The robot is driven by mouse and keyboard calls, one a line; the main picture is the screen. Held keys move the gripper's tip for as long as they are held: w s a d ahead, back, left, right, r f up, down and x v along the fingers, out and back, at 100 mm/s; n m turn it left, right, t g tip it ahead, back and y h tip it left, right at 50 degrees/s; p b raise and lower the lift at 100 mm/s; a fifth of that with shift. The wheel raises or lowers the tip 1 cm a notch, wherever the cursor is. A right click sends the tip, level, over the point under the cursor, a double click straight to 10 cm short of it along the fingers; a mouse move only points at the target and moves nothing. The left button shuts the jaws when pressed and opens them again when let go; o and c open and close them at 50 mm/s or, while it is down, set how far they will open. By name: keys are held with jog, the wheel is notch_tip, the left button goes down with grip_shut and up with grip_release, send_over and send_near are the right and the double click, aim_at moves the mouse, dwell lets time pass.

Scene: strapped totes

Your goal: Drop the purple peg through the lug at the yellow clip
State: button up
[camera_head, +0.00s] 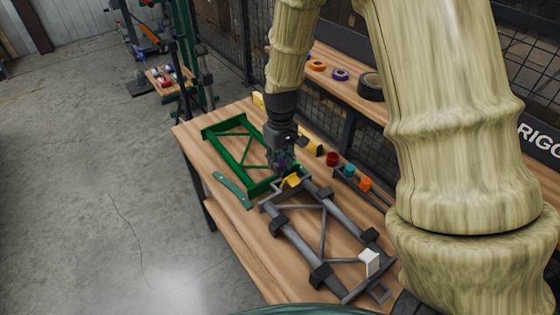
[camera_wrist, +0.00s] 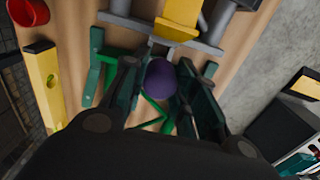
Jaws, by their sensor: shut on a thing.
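My gripper (camera_head: 281,165) hangs above the bench near the joint of the green frame (camera_head: 242,157) and the grey frame (camera_head: 323,235). In the wrist view my gripper (camera_wrist: 160,85) is shut on the purple peg (camera_wrist: 158,80), whose round end shows between the fingers. I cannot make out the lug's hole clearly; fingers and peg cover part of that area.
A red cup (camera_head: 332,159), a teal piece (camera_head: 350,170) and an orange piece (camera_head: 365,183) stand along the back right of the bench. A yellow level (camera_head: 312,143) lies behind my gripper. A green strap-like bar (camera_head: 233,188) lies at the front edge. A white block (camera_head: 370,262) is on the grey frame.

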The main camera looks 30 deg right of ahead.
aim_at(280, 179)
jog(key=shift+f+b, duration=1.55)
jog(key=shift+f, duration=0.3)
jog(key=shift+o, duration=0.3)
jog(key=shift+s+a+f+b, duration=0.2)
jog(key=shift+s+f, duration=0.15)
jog(key=shift+f, duration=0.3)
jog(key=shift+s+a+f+b, duration=0.15)
jog(key=shift+s+f, duration=0.15)
jog(key=shift+f, duration=0.35)
jog(key=shift+o, duration=0.4)
jog(key=shift+w+d+f, duration=0.15)
jog(key=shift+w+f, duration=0.05)
jog(key=shift+f, duration=0.15)
jog(key=shift+o, duration=1.4)
jog(key=shift+w+f, duration=0.3)
jog(key=shift+w, duration=0.1)
jog(key=shift+s+r, duration=0.2)
jog(key=shift+r, duration=0.1)
jog(key=shift+c, duration=0.6)
jog(key=o, duration=1.9)
jog(key=shift+w+d, duration=0.15)
jog(key=shift+w, duration=0.1)
jog(key=shift+s+r, duration=0.1)
jog(key=shift+r, duration=0.05)
